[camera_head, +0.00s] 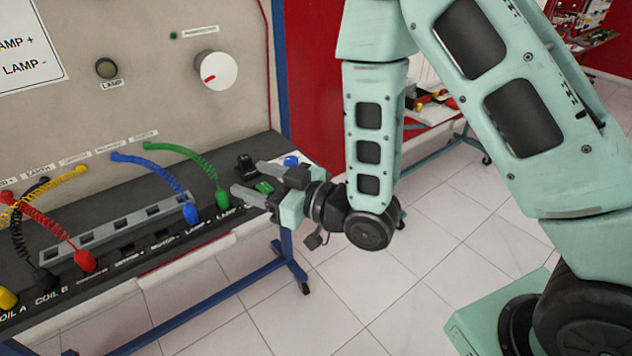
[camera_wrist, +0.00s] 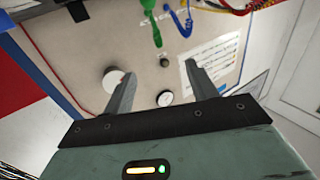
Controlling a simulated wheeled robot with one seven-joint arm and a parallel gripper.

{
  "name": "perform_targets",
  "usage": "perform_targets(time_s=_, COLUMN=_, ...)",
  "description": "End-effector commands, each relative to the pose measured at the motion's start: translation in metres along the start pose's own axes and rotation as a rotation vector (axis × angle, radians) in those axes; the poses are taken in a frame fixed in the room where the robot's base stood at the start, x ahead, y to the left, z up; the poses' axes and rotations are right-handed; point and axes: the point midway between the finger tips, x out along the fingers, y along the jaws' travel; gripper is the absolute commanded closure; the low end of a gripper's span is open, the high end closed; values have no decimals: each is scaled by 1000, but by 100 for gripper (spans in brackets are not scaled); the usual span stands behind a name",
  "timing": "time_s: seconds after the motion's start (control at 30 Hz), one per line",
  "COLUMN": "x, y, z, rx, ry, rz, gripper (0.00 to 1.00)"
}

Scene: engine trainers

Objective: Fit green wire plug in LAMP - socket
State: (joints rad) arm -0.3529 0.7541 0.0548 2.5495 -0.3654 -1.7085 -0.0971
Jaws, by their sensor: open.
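The green wire plug (camera_head: 222,200) stands upright in the socket row of the dark ledge, directly behind the LAMP - label (camera_head: 231,211). It looks seated, but its base is too small to judge. Its coiled green wire (camera_head: 190,156) runs up left to the panel. In the wrist view, the plug (camera_wrist: 157,38) is at the top, beyond my fingertips. My gripper (camera_head: 250,181) is just right of the plug, apart from it. Its two fingers are spread, and nothing is between them in the wrist view (camera_wrist: 160,82).
A blue plug (camera_head: 191,214) stands left of the green one, near the LAMP + label. A red plug (camera_head: 85,260) is farther left. A black part (camera_head: 245,164) sits on the ledge behind my fingers. The panel's white knob (camera_head: 213,70) is above. Open floor lies to the right.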

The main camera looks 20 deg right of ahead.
Motion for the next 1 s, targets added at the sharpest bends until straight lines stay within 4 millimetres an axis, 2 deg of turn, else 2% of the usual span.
perform_targets(time_s=0.03, x=-2, y=0, z=-6, rx=1, ry=-6, rz=0, gripper=43)
perform_targets(time_s=0.5, x=-27, y=0, z=-6, rx=3, ry=-5, rz=4, gripper=43)
perform_targets(time_s=0.67, x=-59, y=1, z=-3, rx=9, ry=-6, rz=11, gripper=43)
perform_targets(time_s=1.0, x=-84, y=1, z=-2, rx=7, ry=-5, rz=10, gripper=43)
